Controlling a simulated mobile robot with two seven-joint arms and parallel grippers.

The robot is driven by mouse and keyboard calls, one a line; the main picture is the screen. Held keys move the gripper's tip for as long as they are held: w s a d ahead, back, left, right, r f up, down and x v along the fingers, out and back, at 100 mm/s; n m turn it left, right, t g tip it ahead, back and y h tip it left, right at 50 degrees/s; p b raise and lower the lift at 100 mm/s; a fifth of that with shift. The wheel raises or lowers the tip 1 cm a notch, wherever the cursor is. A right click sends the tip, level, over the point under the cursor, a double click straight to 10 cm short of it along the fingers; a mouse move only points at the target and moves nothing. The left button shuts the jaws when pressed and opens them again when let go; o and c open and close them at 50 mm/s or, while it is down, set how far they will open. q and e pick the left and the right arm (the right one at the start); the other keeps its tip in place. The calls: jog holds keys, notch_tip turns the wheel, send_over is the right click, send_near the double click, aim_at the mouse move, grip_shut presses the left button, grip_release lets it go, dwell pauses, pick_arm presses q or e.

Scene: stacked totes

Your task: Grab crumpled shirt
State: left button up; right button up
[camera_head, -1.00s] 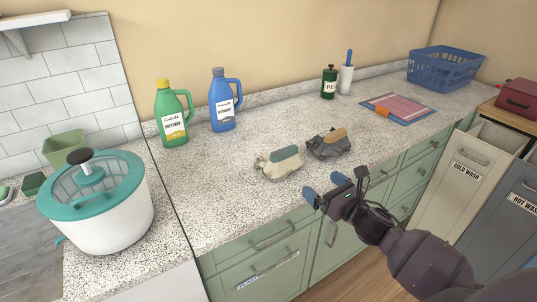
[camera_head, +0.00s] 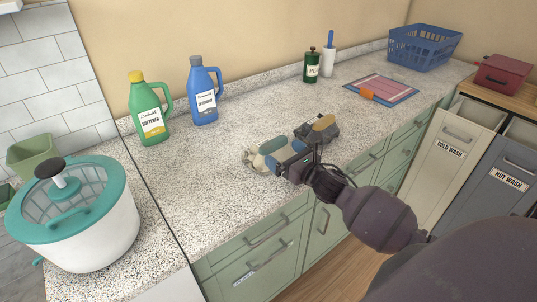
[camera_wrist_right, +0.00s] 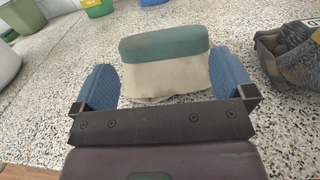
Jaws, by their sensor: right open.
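A crumpled cream shirt with a teal band (camera_head: 252,160) lies on the speckled counter. It also shows in the right wrist view (camera_wrist_right: 165,80). A second crumpled cloth, dark grey with a tan patch (camera_head: 322,130), lies just right of it and shows at the right edge of the wrist view (camera_wrist_right: 290,55). My right gripper (camera_head: 270,154) is open, its blue fingers on either side of the cream shirt. In the wrist view the shirt stands between the two fingers (camera_wrist_right: 162,82); I cannot tell whether they touch it. My left gripper is out of view.
A green softener bottle (camera_head: 150,115) and a blue detergent bottle (camera_head: 204,95) stand behind left. A white and teal spinner (camera_head: 85,235) stands at the left. Drawers lie below the counter edge.

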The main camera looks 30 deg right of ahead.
aim_at(275, 147)
jog(key=shift+w+a+f, duration=0.15)
jog(key=shift+w, duration=2.35)
jog(key=c, duration=1.1)
